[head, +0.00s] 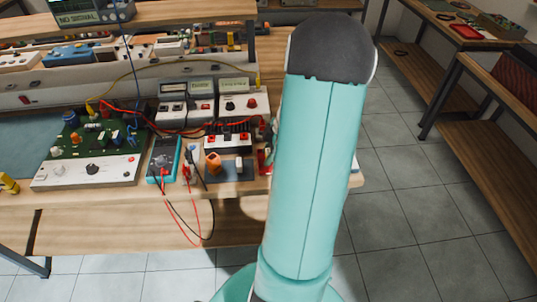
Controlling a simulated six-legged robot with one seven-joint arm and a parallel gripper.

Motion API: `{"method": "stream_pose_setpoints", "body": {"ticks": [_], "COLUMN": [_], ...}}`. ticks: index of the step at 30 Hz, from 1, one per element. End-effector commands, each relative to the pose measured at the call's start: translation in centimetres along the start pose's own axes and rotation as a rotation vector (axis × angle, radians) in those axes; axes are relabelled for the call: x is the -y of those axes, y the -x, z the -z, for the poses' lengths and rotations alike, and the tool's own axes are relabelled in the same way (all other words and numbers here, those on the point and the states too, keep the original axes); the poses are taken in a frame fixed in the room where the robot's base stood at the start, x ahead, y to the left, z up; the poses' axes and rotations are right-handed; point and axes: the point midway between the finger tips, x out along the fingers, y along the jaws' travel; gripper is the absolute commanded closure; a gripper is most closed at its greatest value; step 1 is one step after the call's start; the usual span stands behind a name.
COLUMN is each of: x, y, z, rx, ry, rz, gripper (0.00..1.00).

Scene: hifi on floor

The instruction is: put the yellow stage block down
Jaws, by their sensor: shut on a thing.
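My arm, teal with a dark rounded joint, rises through the right of the middle of the head view. My gripper does not show; no fingers are visible, and the arm covers the part of the bench behind it. I cannot make out a yellow stage block for certain. A small yellow piece (9,184) stands at the left edge of the bench, partly cut by the picture's edge.
The wooden bench (150,212) holds a green circuit board (90,138), a teal multimeter (164,160) with red and black leads hanging over the front edge, and white meter boxes (187,104). Another wooden table (500,125) stands right. Tiled floor (385,205) is clear between.

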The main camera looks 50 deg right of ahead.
Motion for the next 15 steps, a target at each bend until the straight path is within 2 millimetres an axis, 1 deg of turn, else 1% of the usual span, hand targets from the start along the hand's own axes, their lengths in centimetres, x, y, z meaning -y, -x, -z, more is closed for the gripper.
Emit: {"method": "stream_pose_setpoints", "body": {"ticks": [1, 2, 13, 14, 15], "x": [0.04, 0.03, 0.00, -0.01, -0.01], "y": [-0.57, -0.71, -1.04, -1.00, -0.99], "z": [-0.19, -0.24, -0.38, -0.36, -0.35], "rx": [-0.001, -0.001, 0.000, 0.000, 0.000], "ry": [-0.001, -0.001, 0.000, 0.000, 0.000], "rz": [0.002, 0.001, -0.001, -0.001, -0.001], "gripper": [0.86, 0.86, 0.86, 0.57, 0.49]}}
